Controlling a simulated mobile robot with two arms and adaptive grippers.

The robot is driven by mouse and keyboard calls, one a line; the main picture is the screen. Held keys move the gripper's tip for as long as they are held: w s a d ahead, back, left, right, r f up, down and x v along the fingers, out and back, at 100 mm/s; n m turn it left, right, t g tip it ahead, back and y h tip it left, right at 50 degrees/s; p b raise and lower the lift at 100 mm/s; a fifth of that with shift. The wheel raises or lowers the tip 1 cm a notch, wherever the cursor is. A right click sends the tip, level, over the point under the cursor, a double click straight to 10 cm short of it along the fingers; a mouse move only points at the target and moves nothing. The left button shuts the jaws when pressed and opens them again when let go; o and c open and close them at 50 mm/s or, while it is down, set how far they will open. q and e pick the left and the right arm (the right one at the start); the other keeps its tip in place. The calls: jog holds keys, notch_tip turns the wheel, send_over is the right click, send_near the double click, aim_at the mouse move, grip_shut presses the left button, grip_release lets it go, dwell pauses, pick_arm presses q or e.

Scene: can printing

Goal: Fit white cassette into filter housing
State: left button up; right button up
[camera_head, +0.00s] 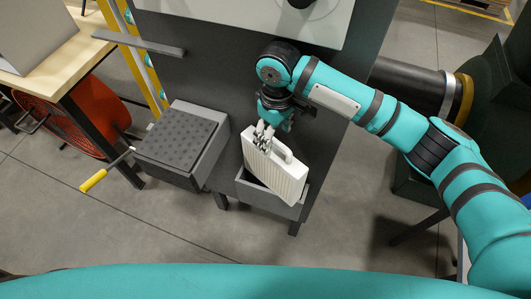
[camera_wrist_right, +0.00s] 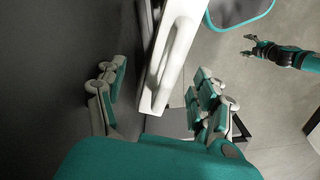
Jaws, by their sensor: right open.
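The white cassette (camera_head: 279,178), ribbed with a loop handle, stands tilted in the open top of the grey filter housing (camera_head: 272,203). Its lower part is hidden in the housing. My right gripper (camera_head: 266,140) is at the cassette's upper end. In the right wrist view the cassette (camera_wrist_right: 181,40) reaches between the spread fingers of my right gripper (camera_wrist_right: 160,98), with gaps on both sides. My left gripper (camera_wrist_right: 246,46) shows small at the upper right of that view, its fingers apart and empty, away from the cassette.
A grey box with a dotted dark top (camera_head: 178,138) and a yellow-handled crank (camera_head: 93,181) stands left of the housing. A dark machine panel (camera_head: 225,75) rises behind. A black cylinder (camera_head: 408,84) is at the right. The floor in front is clear.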

aim_at(274, 151)
jog(key=shift+f, duration=0.15)
jog(key=shift+s+f+p, duration=0.2)
jog(key=shift+f+p, duration=0.1)
jog(key=shift+f, duration=0.3)
jog(key=shift+s+f+p, duration=0.15)
jog(key=shift+f+p, duration=0.1)
jog(key=shift+f, duration=0.3)
jog(key=shift+s+f+p, duration=0.25)
jog(key=shift+f+p, duration=0.4)
jog(key=shift+f, duration=0.6)
notch_tip(274, 151, down, 2)
jog(key=shift+w+a+f, duration=0.1)
jog(key=c, duration=0.9)
pick_arm(q)
jog(key=s+r, duration=0.1)
jog(key=s+d+r, duration=0.1)
jog(key=s, duration=0.1)
jog(key=shift+s+d+r, duration=0.1)
jog(key=shift+s+r, duration=0.1)
pick_arm(e)
grip_shut()
